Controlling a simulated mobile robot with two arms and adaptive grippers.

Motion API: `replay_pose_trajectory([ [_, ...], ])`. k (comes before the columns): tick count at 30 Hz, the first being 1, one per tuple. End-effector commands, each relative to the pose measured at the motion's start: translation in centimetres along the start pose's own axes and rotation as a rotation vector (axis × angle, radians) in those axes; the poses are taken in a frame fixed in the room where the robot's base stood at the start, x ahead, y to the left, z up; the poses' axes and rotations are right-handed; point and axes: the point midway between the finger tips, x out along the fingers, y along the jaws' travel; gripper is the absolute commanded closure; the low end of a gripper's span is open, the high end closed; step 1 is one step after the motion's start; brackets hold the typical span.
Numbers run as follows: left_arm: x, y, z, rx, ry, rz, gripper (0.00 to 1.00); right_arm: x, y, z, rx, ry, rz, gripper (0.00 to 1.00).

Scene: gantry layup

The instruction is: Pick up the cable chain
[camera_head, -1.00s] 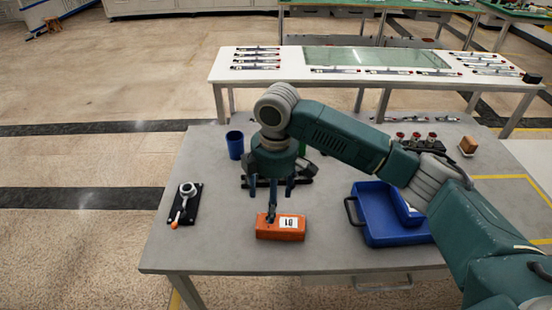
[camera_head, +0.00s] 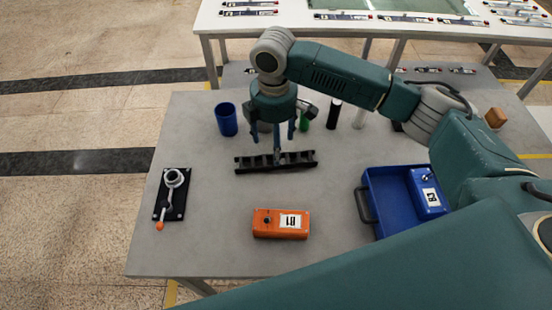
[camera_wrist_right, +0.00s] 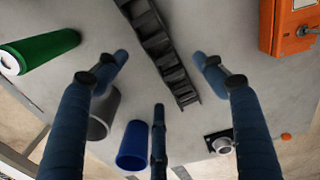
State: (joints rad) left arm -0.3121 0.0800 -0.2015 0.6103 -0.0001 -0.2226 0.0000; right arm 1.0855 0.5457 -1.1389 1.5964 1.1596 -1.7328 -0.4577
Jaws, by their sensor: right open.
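The cable chain (camera_head: 300,163) is a black, ladder-like strip lying left to right on the grey table in the head view. It also shows in the right wrist view (camera_wrist_right: 163,48), running from the top edge down between the spread fingers. My right gripper (camera_head: 277,140) is open and points down over the chain. One finger overlaps the chain's middle in the head view. In the right wrist view the gripper (camera_wrist_right: 160,75) has two fingers either side of the chain and a third below its end. Nothing is held, and I cannot tell any contact. My left gripper is not in view.
An orange box (camera_head: 281,224) lies in front of the chain. A blue cup (camera_head: 226,119) and a green cylinder (camera_head: 304,121) stand behind it. A black plate with a lever (camera_head: 172,195) is left; a blue tray (camera_head: 371,231) is right.

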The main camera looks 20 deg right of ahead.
Motion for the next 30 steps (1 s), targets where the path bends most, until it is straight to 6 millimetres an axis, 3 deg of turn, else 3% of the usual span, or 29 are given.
replay_pose_trajectory([
  [12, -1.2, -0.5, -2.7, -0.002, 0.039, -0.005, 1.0, 5.0, -0.3, 0.4, 0.001, -0.001, -0.001, 0.3],
  [21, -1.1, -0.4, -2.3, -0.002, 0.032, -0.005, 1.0, 5.5, -0.3, 0.3, 0.0, 0.0, 0.002, 0.3],
  [29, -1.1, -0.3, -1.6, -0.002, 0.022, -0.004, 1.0, 5.4, -0.3, 0.3, 0.0, 0.0, 0.002, 0.82],
  [30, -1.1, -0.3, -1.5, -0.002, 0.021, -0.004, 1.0, 5.4, -0.3, 0.3, 0.0, 0.0, 0.002, 0.83],
])
